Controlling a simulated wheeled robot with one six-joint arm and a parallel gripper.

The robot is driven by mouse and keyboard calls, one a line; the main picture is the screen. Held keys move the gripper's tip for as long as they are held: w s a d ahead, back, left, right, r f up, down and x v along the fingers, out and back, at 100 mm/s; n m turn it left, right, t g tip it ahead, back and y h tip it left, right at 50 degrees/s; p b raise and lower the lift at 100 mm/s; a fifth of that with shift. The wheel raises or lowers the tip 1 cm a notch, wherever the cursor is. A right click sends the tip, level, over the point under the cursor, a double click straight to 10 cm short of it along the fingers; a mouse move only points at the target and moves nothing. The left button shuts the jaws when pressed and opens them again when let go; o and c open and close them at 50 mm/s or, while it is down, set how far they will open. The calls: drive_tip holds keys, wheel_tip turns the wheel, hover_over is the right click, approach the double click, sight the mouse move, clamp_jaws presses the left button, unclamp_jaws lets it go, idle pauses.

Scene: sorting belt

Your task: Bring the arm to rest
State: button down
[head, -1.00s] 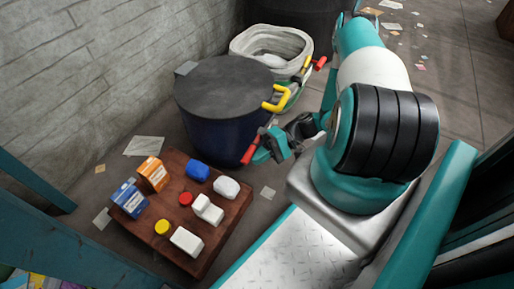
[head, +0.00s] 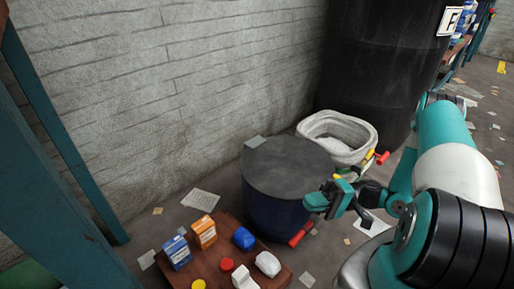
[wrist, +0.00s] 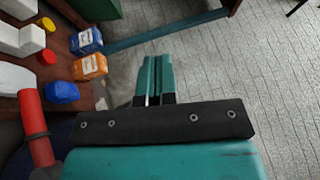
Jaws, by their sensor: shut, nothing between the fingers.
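My arm reaches in from the right in the head view and ends in my gripper (head: 322,203), which appears in front of the right side of a dark blue drum (head: 272,215) with a grey lid. In the wrist view my gripper (wrist: 156,62) shows its two teal fingers side by side, shut with nothing between them. The fingertips are apart from the boxes and bottles.
A brown board (head: 222,268) at lower left bears an orange box (head: 203,231), a blue box (head: 177,252), and several bottles. A white-lined bin (head: 312,127) stands behind the drum, before a large black barrel (head: 375,70). A brick wall (head: 220,100) closes the left; paper scraps litter the floor.

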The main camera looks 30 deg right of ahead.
drive_tip(key=w+a+r+n+g+h+p, duration=0.1)
drive_tip(key=a+r+n+g+h+p, duration=0.35)
drive_tip(key=r, duration=0.45)
drive_tip(key=w+a+r+n+g+h+p, duration=0.1)
drive_tip(key=a+r+n+g+h+p, duration=0.1)
drive_tip(key=a+r+g+h, duration=0.45)
drive_tip(key=s+a+r+n+t+h+p, duration=0.25)
drive_tip(key=s+a+r, duration=0.2)
drive_tip(key=r, duration=0.55)
drive_tip(key=s+a+r+n+t+h+p, duration=0.1)
drive_tip(key=s+a+r+t+h+p, duration=0.2)
drive_tip(key=s+r, duration=0.5)
wheel_tip(320, 180, up, 40)
drive_tip(key=w+t+y+p, duration=0.1)
drive_tip(key=p, duration=3.6)
drive_tip(key=shift+w+f+p, duration=0.15)
drive_tip(key=shift+w+p, duration=0.25)
drive_tip(key=shift+a, duration=0.1)
